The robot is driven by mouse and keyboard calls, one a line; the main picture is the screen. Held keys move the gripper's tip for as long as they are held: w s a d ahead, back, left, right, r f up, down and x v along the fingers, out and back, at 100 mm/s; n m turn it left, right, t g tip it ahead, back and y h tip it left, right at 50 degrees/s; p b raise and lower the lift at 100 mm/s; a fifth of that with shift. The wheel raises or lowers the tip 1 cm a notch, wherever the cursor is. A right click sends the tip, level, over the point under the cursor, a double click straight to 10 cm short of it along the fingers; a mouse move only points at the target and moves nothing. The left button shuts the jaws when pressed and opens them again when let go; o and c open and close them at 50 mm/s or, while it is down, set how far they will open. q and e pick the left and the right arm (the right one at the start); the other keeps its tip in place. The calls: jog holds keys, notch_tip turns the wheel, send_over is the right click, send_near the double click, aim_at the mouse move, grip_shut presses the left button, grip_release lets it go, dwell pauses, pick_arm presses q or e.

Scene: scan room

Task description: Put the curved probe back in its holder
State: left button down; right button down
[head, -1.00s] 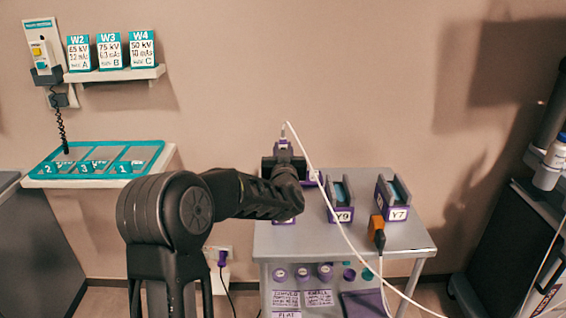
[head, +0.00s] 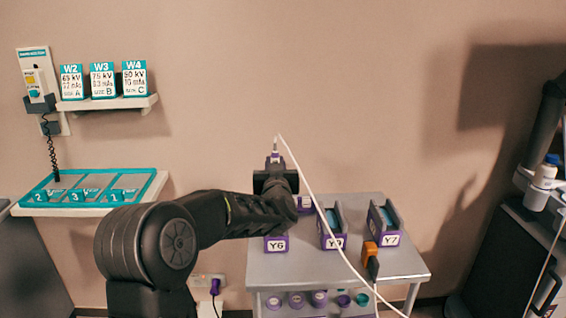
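My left gripper (head: 276,182) is above the back left of the grey cart top (head: 300,265). It appears shut on a probe (head: 275,157), whose purple-banded upper end sticks up between the fingers. A white cable runs from the probe's top down to the right across the cart. The probe's lower end is hidden by my gripper and wrist, so its shape cannot be told. Purple holder Y6 (head: 276,244) stands below the gripper, partly covered by my arm. Holder Y9 (head: 333,242) and holder Y7 (head: 391,239) stand to its right. My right gripper is not in view.
Another purple-labelled item (head: 306,202) is partly hidden behind the gripper. A teal-edged tray (head: 90,190) and a card shelf (head: 110,103) are on the left wall. Dark equipment stands right.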

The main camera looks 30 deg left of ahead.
pick_arm(q)
jog(key=s+d+f+m+t+h+p, duration=0.1)
jog(key=s+d+f+m+h+p, duration=0.1)
jog(key=d, duration=0.8)
jog(key=s+d+f+m+t+h+p, duration=0.1)
jog(key=s+d+f+m+h+p, duration=0.1)
jog(key=d, duration=0.8)
jog(key=s+d+f+m+t+h+p, duration=0.1)
jog(key=d+f+h+p, duration=0.4)
jog(key=d, duration=0.5)
jog(key=shift+s+d+f+m+t+h+p, duration=0.25)
jog(key=shift+s+m+h+p, duration=0.25)
jog(key=shift+m+h, duration=0.55)
